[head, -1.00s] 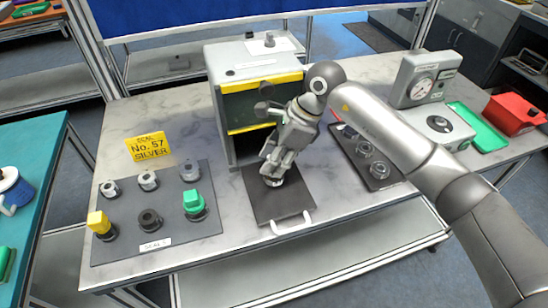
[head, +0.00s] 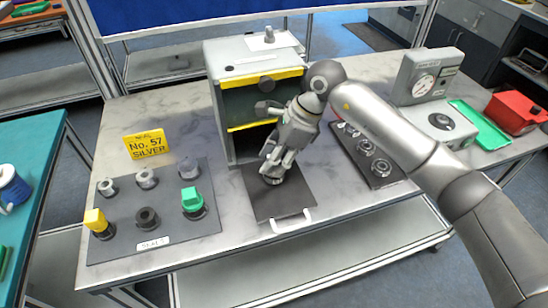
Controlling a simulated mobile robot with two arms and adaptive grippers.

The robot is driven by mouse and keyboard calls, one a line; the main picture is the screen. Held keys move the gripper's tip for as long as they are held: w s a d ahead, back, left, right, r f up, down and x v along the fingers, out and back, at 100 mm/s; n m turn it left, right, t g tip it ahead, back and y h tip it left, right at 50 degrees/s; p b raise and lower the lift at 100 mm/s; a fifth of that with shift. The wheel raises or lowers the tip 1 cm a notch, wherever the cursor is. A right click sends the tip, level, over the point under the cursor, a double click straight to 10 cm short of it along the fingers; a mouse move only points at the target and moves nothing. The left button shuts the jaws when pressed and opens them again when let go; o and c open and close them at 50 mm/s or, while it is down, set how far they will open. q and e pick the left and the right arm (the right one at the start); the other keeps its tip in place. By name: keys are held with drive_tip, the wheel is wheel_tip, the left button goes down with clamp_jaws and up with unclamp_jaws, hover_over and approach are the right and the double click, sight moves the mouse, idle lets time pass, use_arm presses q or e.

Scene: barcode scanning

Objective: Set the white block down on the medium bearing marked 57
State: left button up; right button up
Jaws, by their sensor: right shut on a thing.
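My right gripper (head: 273,172) points down over the dark plate with a white handle (head: 274,207) in front of the open cabinet. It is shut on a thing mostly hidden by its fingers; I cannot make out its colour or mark. A small round part (head: 272,181) shows just under the fingertips, low at the plate; whether it is a bearing, I cannot tell. I cannot identify the white block for sure. Several metal bearings (head: 381,167) lie on the dark tray right of the cabinet; their marks are too small to read. My left gripper is not in view.
A mat (head: 125,253) at the left holds several rings, a yellow block (head: 95,219) and a green block (head: 190,198). A yellow sign (head: 146,146) reads No. 57 SILVER. The cabinet (head: 217,113) stands close behind my gripper. A dial gauge (head: 425,80) stands at right.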

drive_tip(key=shift+f, duration=0.2)
drive_tip(key=o, duration=1.2)
drive_tip(key=o, duration=0.3)
drive_tip(key=shift+r+p, duration=1.35)
drive_tip(key=shift+r, duration=2.45)
drive_tip(key=shift+s, duration=0.1)
